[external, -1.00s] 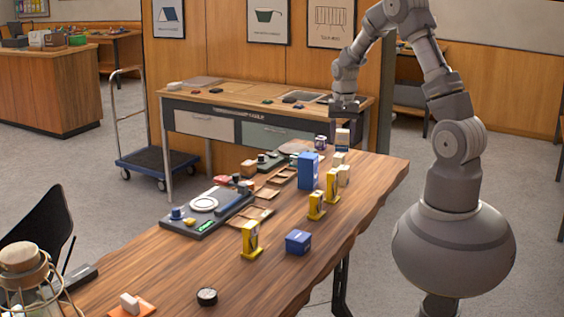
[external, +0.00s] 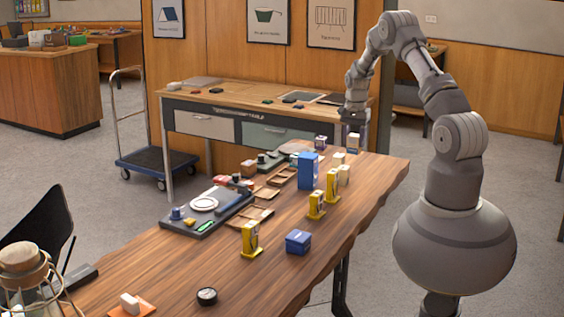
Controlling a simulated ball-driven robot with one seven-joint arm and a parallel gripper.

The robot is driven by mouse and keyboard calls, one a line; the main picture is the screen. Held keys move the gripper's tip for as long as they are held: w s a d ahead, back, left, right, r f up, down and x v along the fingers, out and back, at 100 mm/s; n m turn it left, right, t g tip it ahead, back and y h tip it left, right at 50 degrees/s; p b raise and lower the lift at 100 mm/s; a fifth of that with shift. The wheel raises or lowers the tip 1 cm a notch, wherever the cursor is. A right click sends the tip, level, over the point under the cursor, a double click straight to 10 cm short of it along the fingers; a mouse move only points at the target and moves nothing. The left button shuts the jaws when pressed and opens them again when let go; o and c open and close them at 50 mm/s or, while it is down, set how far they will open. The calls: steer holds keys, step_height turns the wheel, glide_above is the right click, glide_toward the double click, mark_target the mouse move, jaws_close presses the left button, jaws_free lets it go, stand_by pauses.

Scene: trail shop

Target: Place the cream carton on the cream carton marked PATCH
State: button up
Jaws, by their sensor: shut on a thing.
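My gripper (external: 354,127) is at the far right end of the long wooden table, pointing down. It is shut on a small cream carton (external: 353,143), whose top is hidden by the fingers. Two more cream cartons stand nearby on the table: one (external: 338,158) to the lower left of the held carton, and one (external: 343,175) nearer the camera. The lettering on them is too small to read, so I cannot tell which is marked PATCH. Whether the held carton touches anything below is unclear.
A tall blue box (external: 308,171) stands left of the cartons, with yellow boxes (external: 332,186) in front. A small dark-and-white can (external: 320,142) stands behind. A blue cube box (external: 298,242) is nearer the camera. Wooden trays (external: 267,193) lie left.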

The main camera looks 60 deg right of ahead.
steer(key=w+d, duration=0.2)
steer(key=w+d+b, duration=0.1)
steer(key=w+d, duration=0.1)
steer(key=w, duration=0.1)
steer(key=w+d+f, duration=0.1)
steer(key=w+d, duration=0.2)
steer(key=shift+w, duration=0.1)
steer(key=shift+f+b, duration=0.9)
steer(key=shift+f, duration=0.9)
steer(key=shift+f, duration=0.15)
steer(key=o, duration=1)
steer(key=shift+o, duration=0.2)
step_height(320, 180, up, 12)
steer(key=p, duration=0.3)
steer(key=shift+r, duration=0.2)
steer(key=shift+w, duration=0.1)
